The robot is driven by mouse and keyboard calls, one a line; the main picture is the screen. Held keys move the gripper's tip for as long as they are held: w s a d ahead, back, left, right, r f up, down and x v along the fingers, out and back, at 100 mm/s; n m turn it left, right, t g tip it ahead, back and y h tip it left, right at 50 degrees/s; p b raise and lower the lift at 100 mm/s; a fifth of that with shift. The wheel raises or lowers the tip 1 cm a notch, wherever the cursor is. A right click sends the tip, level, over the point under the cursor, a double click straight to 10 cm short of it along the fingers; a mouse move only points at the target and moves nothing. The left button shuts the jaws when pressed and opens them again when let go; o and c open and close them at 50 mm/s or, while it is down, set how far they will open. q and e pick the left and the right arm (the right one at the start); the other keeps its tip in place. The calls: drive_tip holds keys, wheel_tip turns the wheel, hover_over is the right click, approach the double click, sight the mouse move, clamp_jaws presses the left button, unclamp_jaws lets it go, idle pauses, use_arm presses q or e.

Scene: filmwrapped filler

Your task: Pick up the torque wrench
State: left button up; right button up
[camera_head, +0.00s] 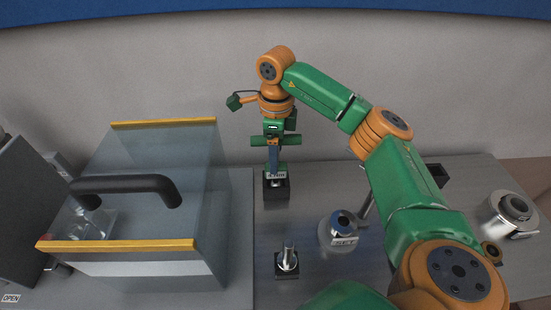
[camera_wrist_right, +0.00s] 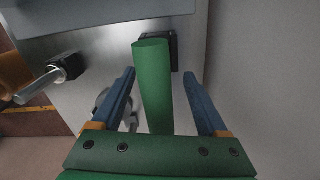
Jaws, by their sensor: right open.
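My right gripper (camera_head: 273,172) is open above a black block (camera_head: 276,190) near the back of the grey bench, pointing down. In the right wrist view, its two blue fingers (camera_wrist_right: 163,85) stand apart on either side of a green cylindrical bar (camera_wrist_right: 155,85), which looks like the torque wrench's handle. I see gaps between the bar and both fingers. The bar's lower end in that picture is hidden by the gripper body. My left gripper is out of view.
A clear box with orange edges (camera_head: 122,246) and a black handle stands left. A labelled metal cylinder (camera_head: 343,236) and a black block with a metal post (camera_head: 287,266) stand in front. A round metal container (camera_head: 507,217) is at the right. The wall is close behind.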

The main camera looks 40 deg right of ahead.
drive_tip(key=shift+f, duration=1.25)
clamp_jaws()
wheel_tip(320, 180, up, 10)
drive_tip(key=shift+r, duration=0.1)
